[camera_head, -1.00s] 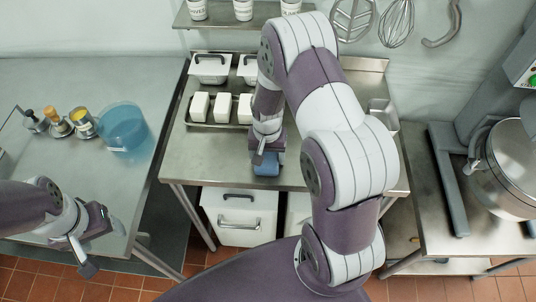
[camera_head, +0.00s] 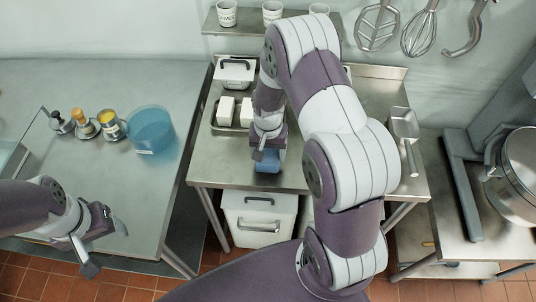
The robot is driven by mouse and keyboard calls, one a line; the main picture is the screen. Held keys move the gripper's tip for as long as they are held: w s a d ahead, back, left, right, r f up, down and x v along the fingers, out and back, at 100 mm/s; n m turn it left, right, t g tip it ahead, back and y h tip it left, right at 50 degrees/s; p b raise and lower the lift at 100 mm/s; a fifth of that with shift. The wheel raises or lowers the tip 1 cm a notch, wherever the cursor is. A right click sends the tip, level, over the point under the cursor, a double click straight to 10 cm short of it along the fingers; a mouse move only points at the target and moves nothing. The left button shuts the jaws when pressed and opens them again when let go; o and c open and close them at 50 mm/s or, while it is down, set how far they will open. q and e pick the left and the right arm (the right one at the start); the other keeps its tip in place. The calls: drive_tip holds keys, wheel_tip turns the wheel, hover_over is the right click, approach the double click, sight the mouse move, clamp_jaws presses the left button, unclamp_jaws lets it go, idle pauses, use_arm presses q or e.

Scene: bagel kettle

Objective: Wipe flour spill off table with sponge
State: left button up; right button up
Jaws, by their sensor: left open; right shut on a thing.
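My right gripper (camera_head: 265,151) points down over the middle steel table (camera_head: 215,168). It is shut on a blue sponge (camera_head: 267,163), which is at the table's surface near the front edge; whether it presses on the top I cannot tell. I cannot make out any flour on the visible part of the table. My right arm hides much of the table's middle and right. My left gripper (camera_head: 102,246) is open and empty, at the front edge of the left table, away from the sponge.
White blocks on a tray (camera_head: 217,126) and a lidded container (camera_head: 235,72) stand behind the sponge. A metal scoop (camera_head: 404,126) lies at the table's right. The left table holds a blue tub (camera_head: 150,130) and small jars (camera_head: 111,125). A mixer bowl (camera_head: 515,180) stands far right.

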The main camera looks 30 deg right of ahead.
drive_tip(key=shift+s+d+r+p, duration=0.15)
drive_tip(key=shift+r+p, duration=0.15)
drive_tip(key=shift+r, duration=0.25)
drive_tip(key=shift+s+d+r+p, duration=0.1)
drive_tip(key=shift+r+p, duration=0.2)
drive_tip(key=shift+r, duration=0.2)
drive_tip(key=shift+w+a+r+p, duration=0.1)
drive_tip(key=shift+r+p, duration=0.4)
drive_tip(key=shift+r, duration=0.05)
drive_tip(key=shift+w+a+r+p, duration=0.1)
drive_tip(key=shift+r+p, duration=0.35)
drive_tip(key=shift+r, duration=0.1)
drive_tip(key=shift+r+p, duration=0.3)
drive_tip(key=shift+r, duration=0.05)
drive_tip(key=shift+s+d+r, duration=0.1)
drive_tip(key=shift+s+r, duration=0.05)
drive_tip(key=shift+r, duration=0.1)
drive_tip(key=shift+f, duration=0.15)
